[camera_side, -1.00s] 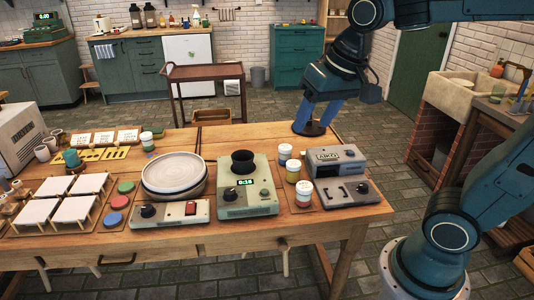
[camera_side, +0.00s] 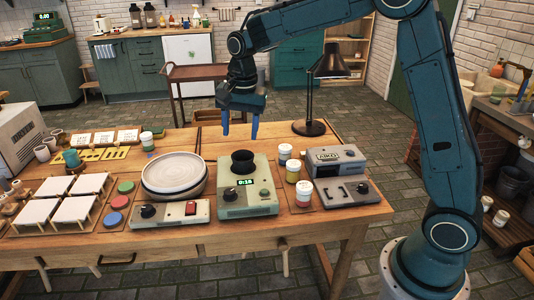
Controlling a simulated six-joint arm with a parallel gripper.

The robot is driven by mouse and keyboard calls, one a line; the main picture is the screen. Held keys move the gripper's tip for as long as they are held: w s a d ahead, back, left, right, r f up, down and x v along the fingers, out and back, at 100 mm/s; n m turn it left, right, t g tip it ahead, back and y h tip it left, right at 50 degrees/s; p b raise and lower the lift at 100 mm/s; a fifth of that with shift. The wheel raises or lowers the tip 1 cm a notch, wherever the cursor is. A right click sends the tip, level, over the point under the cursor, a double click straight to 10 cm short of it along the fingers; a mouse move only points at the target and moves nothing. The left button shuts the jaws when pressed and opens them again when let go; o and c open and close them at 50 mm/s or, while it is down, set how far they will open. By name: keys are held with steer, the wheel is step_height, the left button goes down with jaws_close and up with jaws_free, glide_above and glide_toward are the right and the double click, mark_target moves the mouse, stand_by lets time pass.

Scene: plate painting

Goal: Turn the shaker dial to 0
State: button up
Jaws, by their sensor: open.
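The shaker appears to be the pale green box (camera_side: 250,208) at the middle front of the table, with a black cup (camera_side: 243,162) on top and a small green-lit display (camera_side: 245,183). A dark round dial (camera_side: 230,196) is on the left of its front panel, and a smaller knob (camera_side: 264,193) is on the right. The dial's setting is too small to read. My gripper (camera_side: 240,133) points down with its blue fingers apart and empty. It appears above and behind the black cup, clear of the shaker.
A stacked plate and bowl (camera_side: 174,170) sit on a grey unit with a black knob (camera_side: 148,211) left of the shaker. Paint jars (camera_side: 304,193) and a grey AIKO machine (camera_side: 337,160) stand to its right. A black lamp (camera_side: 309,128) stands at the back right.

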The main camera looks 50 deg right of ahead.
mark_target(230, 191)
steer(key=w+f+m+g, duration=0.1)
steer(key=w+f+m, duration=0.2)
steer(key=w+f, duration=0.3)
step_height(230, 191, down, 3)
steer(key=shift+w+d+f, duration=0.1)
steer(key=shift+w+d, duration=0.1)
steer(key=shift+d, duration=0.05)
steer(key=shift+f, duration=0.15)
step_height(230, 191, down, 13)
steer(key=shift+f, duration=0.2)
stand_by(0.3)
steer(key=c, duration=1)
